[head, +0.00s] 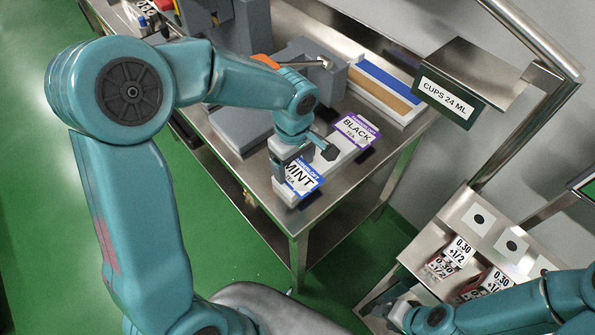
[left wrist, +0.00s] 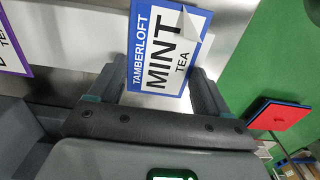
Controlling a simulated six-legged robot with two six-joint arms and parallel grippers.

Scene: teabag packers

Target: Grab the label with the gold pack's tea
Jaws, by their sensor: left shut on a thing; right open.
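The blue-bordered MINT tea label (head: 303,179) is at the front corner of the metal table. My left gripper (head: 304,164) is over it, shut on it; in the left wrist view the MINT label (left wrist: 168,48) lies between the two fingers, with one corner folded. The purple-bordered BLACK tea label (head: 357,130) lies just behind, on a white strip, and only its edge (left wrist: 14,45) shows in the left wrist view. My right gripper (head: 388,312) is low at the bottom right, open, partly hidden by its arm. I cannot make out which pack is gold.
A white tray (head: 352,100) with blue and tan strips stands at the table's back. A "CUPS 24 ML" sign (head: 447,100) hangs on the metal stand beside it. Several tagged packs (head: 452,255) lie in a metal rack at lower right. Grey machinery (head: 300,60) fills the table's far end.

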